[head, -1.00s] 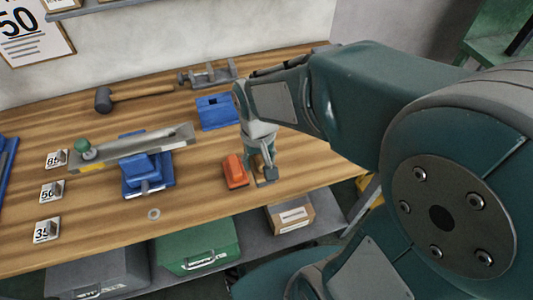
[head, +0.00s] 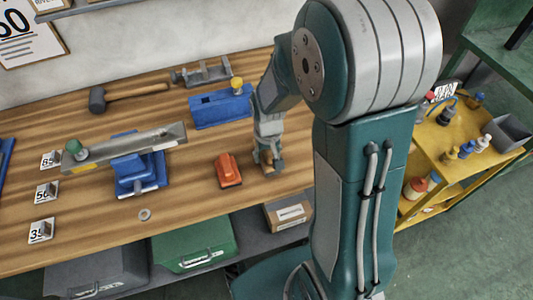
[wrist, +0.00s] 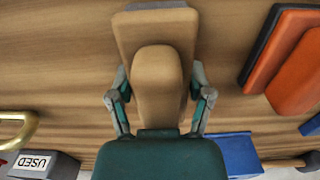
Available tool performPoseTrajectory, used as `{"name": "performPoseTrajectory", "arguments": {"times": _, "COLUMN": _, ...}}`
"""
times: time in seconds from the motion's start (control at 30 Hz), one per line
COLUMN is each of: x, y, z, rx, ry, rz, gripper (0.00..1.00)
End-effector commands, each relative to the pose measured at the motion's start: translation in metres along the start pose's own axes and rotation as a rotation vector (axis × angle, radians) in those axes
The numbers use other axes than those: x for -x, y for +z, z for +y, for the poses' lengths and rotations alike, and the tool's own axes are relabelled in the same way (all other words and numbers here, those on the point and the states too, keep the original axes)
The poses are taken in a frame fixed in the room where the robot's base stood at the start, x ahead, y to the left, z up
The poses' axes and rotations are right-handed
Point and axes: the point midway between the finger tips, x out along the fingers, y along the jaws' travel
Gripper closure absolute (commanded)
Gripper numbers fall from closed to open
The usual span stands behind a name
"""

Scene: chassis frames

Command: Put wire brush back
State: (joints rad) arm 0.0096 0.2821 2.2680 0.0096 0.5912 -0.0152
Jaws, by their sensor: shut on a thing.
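The wire brush shows in the wrist view as a tan wooden block with a rounded grip (wrist: 157,75) between my fingers. My gripper (wrist: 160,98) is shut on that grip, one finger on each side. The bristles are hidden. In the head view my gripper (head: 268,158) points down over the bench, just right of an orange block with a dark base (head: 229,170). Only a small brown part of the brush (head: 277,167) shows there. I cannot tell whether the brush touches the bench top.
A blue slotted fixture (head: 221,110) stands behind my gripper. A vise-like blue stand (head: 138,178) holding a long grey bar (head: 130,143) is at left. A mallet (head: 98,100) lies at the back. A yellow cart (head: 455,160) with several items stands right. Bench around the gripper's front is clear.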

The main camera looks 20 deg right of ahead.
Motion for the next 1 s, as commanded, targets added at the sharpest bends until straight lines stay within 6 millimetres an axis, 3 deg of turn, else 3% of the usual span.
{"name": "performPoseTrajectory", "arguments": {"times": 0.2, "x": -0.002, "y": 0.000, "z": -0.003, "rx": 0.002, "ry": 0.003, "rz": -0.001, "gripper": 0.85}}
{"name": "performPoseTrajectory", "arguments": {"times": 0.23, "x": -0.002, "y": 0.000, "z": -0.003, "rx": 0.002, "ry": 0.003, "rz": -0.001, "gripper": 0.25}}
{"name": "performPoseTrajectory", "arguments": {"times": 0.3, "x": -0.001, "y": 0.000, "z": -0.003, "rx": 0.002, "ry": 0.003, "rz": 0.000, "gripper": 0.00}}
{"name": "performPoseTrajectory", "arguments": {"times": 0.77, "x": 0.001, "y": 0.000, "z": -0.002, "rx": 0.002, "ry": 0.002, "rz": 0.001, "gripper": 0.00}}
{"name": "performPoseTrajectory", "arguments": {"times": 1.0, "x": 0.037, "y": -0.001, "z": -0.003, "rx": 0.002, "ry": 0.003, "rz": 0.006, "gripper": 0.00}}
